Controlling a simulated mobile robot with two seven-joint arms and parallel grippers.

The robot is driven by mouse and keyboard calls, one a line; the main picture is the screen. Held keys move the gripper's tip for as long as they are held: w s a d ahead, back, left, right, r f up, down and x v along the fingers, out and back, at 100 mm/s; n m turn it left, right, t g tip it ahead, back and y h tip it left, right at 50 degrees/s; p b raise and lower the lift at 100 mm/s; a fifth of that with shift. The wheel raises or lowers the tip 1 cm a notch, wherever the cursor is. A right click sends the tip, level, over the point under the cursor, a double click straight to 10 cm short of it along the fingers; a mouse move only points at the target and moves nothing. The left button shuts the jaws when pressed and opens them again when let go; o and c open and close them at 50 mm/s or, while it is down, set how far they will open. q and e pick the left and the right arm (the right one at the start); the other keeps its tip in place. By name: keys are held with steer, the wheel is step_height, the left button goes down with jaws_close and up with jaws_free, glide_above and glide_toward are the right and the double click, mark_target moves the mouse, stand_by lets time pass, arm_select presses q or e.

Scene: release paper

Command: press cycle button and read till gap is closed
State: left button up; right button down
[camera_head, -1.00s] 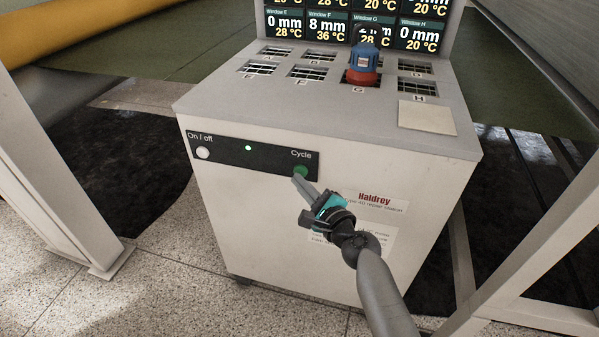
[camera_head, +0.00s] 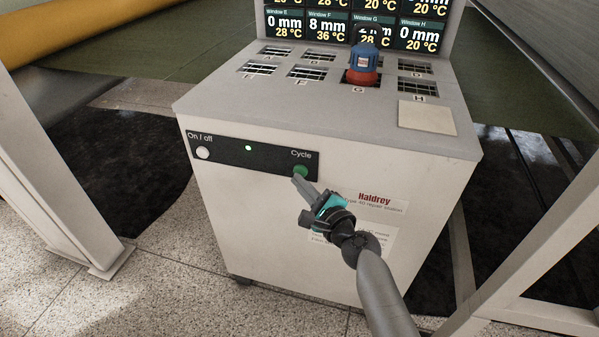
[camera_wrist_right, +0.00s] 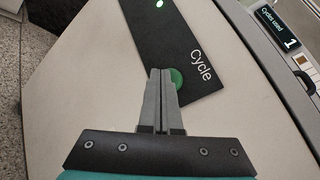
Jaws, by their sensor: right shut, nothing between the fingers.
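The green Cycle button (camera_head: 300,172) sits at the right end of a black panel (camera_head: 226,157) on the front of a white cabinet. My right gripper (camera_head: 299,178) is shut and empty, its fingertips at the button. In the right wrist view the closed fingers (camera_wrist_right: 160,75) partly cover the green button (camera_wrist_right: 177,79); I cannot tell whether it is pressed in. The screen (camera_head: 327,28) reads 0 mm, 28 °C for Window E, 8 mm, 36 °C for F, and 0 mm, 20 °C for H. Window G's gap reading is mostly hidden. My left gripper is not in view.
A blue and red part (camera_head: 364,66) stands at window G and blocks some of the screen. A white on/off button (camera_head: 203,153) and a lit lamp (camera_head: 248,148) are on the panel. In the right wrist view a counter (camera_wrist_right: 280,30) marked "Cycles used" reads 1.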

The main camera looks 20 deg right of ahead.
steer(key=shift+w, duration=0.1)
steer(key=shift+w+d, duration=0.3)
stand_by(0.4)
steer(key=shift+s+a, duration=0.25)
steer(key=shift+s, duration=0.1)
steer(key=s+a, duration=0.3)
steer(key=s, duration=0.2)
steer(key=shift+a+p, duration=0.2)
steer(key=shift+p, duration=0.2)
stand_by(0.8)
